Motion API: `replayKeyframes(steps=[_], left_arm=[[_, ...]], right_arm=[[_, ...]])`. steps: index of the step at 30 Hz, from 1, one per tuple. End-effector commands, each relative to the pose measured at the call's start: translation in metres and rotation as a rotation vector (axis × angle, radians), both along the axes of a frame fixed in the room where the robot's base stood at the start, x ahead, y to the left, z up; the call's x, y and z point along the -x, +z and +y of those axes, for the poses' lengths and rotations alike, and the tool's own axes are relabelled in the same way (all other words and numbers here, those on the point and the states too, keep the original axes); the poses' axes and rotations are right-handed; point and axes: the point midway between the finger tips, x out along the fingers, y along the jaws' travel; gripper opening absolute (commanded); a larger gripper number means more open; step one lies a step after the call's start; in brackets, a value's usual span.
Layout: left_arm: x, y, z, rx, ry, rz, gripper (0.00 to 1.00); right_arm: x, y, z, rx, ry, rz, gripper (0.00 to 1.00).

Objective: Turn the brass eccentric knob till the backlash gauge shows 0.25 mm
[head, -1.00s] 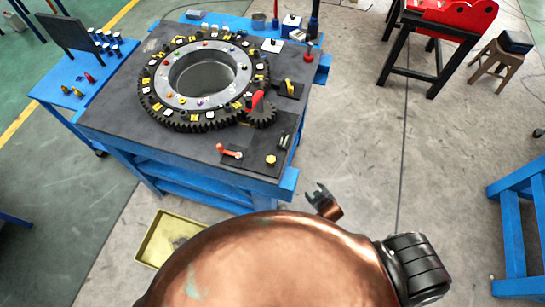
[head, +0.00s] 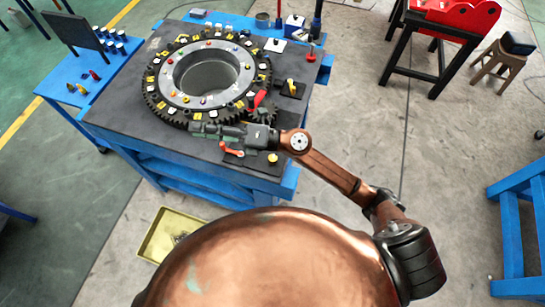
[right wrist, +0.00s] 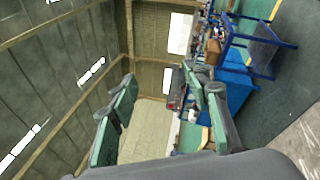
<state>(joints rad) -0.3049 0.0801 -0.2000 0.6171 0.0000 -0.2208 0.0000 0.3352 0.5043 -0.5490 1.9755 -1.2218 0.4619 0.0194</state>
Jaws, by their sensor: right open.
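A small brass-yellow knob (head: 273,158) stands on a dark plate at the bench's front right corner, beside an orange-red lever (head: 231,149). I take it for the eccentric knob. My right gripper (head: 196,129) is over the front of the bench, left of the knob, pointing left, open and empty. The right forearm and wrist pass above and behind the knob without hiding it. In the right wrist view the two green-grey fingers (right wrist: 165,112) stand apart with nothing between them. I cannot make out a backlash gauge or its reading. My left gripper is not in view.
A large black gear ring (head: 152,98) with yellow and white tags fills the bench middle, a red-handled item (head: 259,99) at its right edge. A blue side table (head: 62,82) adjoins at left. A yellow tray (head: 153,243) lies on the floor.

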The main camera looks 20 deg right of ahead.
Motion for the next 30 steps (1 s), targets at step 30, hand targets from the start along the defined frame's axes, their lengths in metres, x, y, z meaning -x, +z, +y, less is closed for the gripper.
replayKeyframes(steps=[30], left_arm=[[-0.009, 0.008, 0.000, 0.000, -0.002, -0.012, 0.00]], right_arm=[[-0.035, -0.287, -0.205, 1.783, 0.591, -0.162, 0.44]])
